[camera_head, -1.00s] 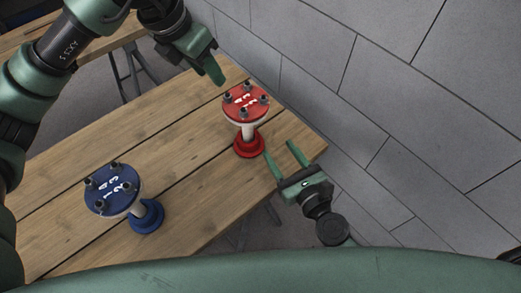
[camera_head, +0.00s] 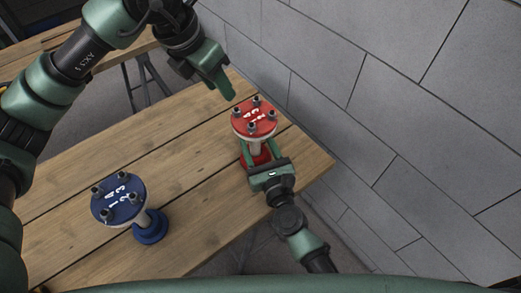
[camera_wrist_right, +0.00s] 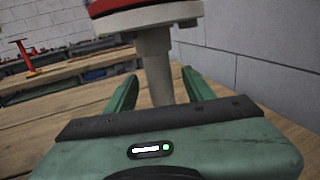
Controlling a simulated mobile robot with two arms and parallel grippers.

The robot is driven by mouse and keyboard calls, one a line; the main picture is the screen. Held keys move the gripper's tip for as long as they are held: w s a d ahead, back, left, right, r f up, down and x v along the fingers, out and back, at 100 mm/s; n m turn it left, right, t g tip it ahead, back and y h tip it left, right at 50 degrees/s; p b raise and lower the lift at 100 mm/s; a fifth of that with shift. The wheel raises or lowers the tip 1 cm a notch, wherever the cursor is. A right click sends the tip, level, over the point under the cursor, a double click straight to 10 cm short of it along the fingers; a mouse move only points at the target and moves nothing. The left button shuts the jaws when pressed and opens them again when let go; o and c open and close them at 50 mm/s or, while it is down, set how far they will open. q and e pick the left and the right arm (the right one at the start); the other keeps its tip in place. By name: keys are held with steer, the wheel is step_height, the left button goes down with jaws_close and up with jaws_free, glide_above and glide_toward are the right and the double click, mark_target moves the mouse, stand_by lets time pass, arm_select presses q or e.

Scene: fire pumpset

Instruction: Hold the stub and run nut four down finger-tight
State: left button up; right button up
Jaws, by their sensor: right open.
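The red stub (camera_head: 268,115) stands upright on the table, with a round red top flange, a pale pipe and a red foot. Several dark nuts on studs ring its top, around white painted numbers too small to read surely; I cannot tell which is nut four. My right gripper (camera_head: 260,151) is open, its fingers on either side of the pipe below the flange. In the right wrist view the pale pipe (camera_wrist_right: 157,72) stands between the fingers, with gaps showing. My left gripper (camera_head: 229,91) hangs above and left of the red flange, apart from it; its jaw opening is hidden.
A blue stub (camera_head: 118,200) with similar studs stands on the wooden table (camera_head: 190,170) at the front left. A grey block wall (camera_head: 400,110) runs close along the right. The table between the stubs is clear.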

jaws_close()
stand_by(1.9)
